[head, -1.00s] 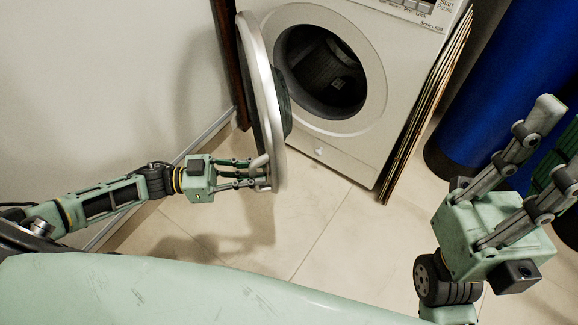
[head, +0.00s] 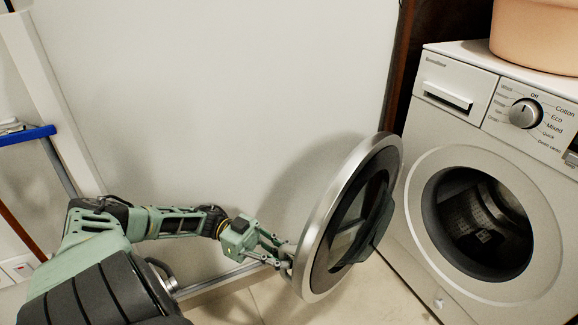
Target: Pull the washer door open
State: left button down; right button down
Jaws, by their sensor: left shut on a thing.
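The white washer (head: 425,160) stands at the right of the head view. Its round opening (head: 478,222) is uncovered and the drum shows inside. The washer door (head: 315,238), a round silver rim around dark glass, stands swung wide open to the left of the opening. My left gripper (head: 287,258) is at the door's lower left edge, shut on it, with the fingers partly hidden by the rim. My right gripper is out of view.
A white wall (head: 230,90) stands close behind the door and my left arm. A peach tub (head: 540,35) sits on top of the washer. A blue shelf edge (head: 25,135) is at the far left. Tiled floor (head: 365,295) is clear below the door.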

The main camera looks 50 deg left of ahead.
aim_at(283, 246)
pick_arm(q)
jog(key=shift+s+f, duration=0.1)
jog(key=shift+s, duration=0.05)
jog(key=c, duration=2)
grip_release()
jog(key=shift+r, duration=5.05)
